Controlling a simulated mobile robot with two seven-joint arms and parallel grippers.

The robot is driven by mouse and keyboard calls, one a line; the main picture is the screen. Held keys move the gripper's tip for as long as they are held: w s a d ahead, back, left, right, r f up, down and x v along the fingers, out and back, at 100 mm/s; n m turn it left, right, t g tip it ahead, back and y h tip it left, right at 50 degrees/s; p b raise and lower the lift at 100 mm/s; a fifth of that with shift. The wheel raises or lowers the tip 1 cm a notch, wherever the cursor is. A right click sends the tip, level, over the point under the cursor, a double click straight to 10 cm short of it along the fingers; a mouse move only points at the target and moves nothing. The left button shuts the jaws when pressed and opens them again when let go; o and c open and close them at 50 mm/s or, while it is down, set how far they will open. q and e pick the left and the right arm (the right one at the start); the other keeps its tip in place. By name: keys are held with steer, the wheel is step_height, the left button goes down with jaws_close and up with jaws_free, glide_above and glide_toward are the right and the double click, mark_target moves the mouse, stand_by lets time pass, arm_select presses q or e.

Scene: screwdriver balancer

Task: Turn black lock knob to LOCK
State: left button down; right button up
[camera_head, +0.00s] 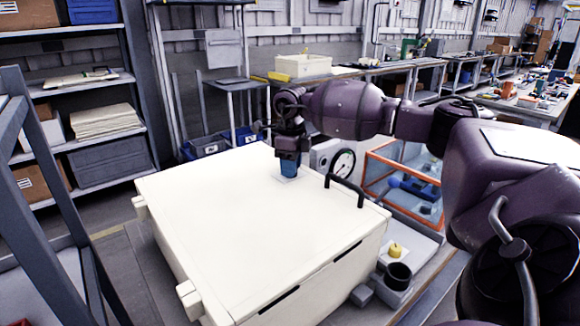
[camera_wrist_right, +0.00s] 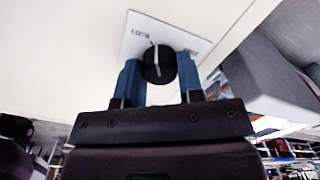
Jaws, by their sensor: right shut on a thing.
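The black lock knob (camera_wrist_right: 158,66) shows in the right wrist view, with a white pointer line across its face pointing roughly up the picture. It sits on a white label plate (camera_wrist_right: 138,42) with small lettering on both sides of the pointer, too blurred to read surely. My right gripper (camera_wrist_right: 160,76) has its blue fingers shut on the knob, one at each side. In the head view my right gripper (camera_head: 289,170) reaches down onto the top of the cream box (camera_head: 225,220), and its fingers hide the knob. My left gripper is not in view.
A black handle (camera_head: 345,188) stands on the box lid close to the right of my gripper. A round gauge (camera_head: 343,163) and an orange-framed clear case (camera_head: 400,175) stand behind the box. A yellow knob (camera_head: 395,249) and a black cup (camera_head: 398,275) sit at its right. The lid's left half is clear.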

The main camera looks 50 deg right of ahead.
steer(key=shift+n, duration=1.2)
steer(key=o, duration=0.9)
steer(key=shift+o, duration=0.2)
step_height(320, 180, up, 11)
